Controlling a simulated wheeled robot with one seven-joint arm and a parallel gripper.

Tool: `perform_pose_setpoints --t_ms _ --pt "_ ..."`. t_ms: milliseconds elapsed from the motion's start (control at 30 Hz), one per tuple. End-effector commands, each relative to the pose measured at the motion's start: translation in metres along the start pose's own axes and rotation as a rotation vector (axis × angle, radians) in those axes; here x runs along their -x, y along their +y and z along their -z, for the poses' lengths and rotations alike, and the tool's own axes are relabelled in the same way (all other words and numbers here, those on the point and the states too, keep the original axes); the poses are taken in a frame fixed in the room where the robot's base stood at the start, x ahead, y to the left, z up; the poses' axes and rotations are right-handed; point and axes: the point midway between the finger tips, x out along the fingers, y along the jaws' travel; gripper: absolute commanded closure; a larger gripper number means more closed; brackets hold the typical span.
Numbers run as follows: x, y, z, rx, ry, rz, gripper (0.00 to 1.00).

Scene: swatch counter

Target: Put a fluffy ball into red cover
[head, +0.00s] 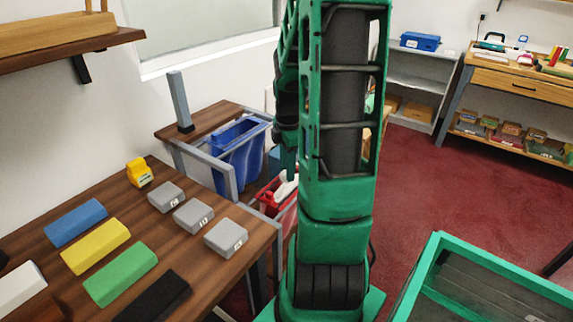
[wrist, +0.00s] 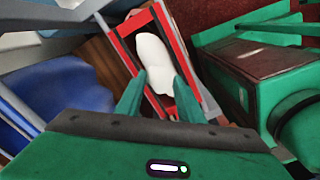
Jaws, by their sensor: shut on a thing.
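A white, rounded, elongated thing (wrist: 156,58) shows between my fingertips in the wrist view. It looks like the fluffy ball, but its texture is unclear. My gripper (wrist: 159,95) is shut on its near end. The thing lies over the opening of a red-rimmed bin (wrist: 122,46), inside the rim's outline; how deep it sits I cannot tell. In the head view the red bin (head: 268,197) stands beside the wooden table, with the white thing (head: 286,188) at its top, partly hidden by my arm.
A blue bin (head: 238,150) stands behind the red one, close to a grey metal frame (head: 222,172). The wooden table (head: 185,262) at left holds coloured blocks, grey blocks and a yellow item (head: 139,172). Red floor (head: 420,190) is open at right.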

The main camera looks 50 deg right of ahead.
Motion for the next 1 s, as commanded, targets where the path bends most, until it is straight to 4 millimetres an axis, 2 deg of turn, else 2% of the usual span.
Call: perform_pose_setpoints --t_ms 800,833,900,1000 --pt "-0.0027 -0.0017 -0.0024 -0.002 0.000 0.000 0.73" --pt "-0.0027 -0.0017 -0.0024 -0.002 0.000 0.000 0.59" --pt "-0.0026 -0.0016 -0.0025 -0.002 0.000 0.000 0.44" --pt "-0.0026 -0.0016 -0.0025 -0.002 0.000 0.000 0.44"
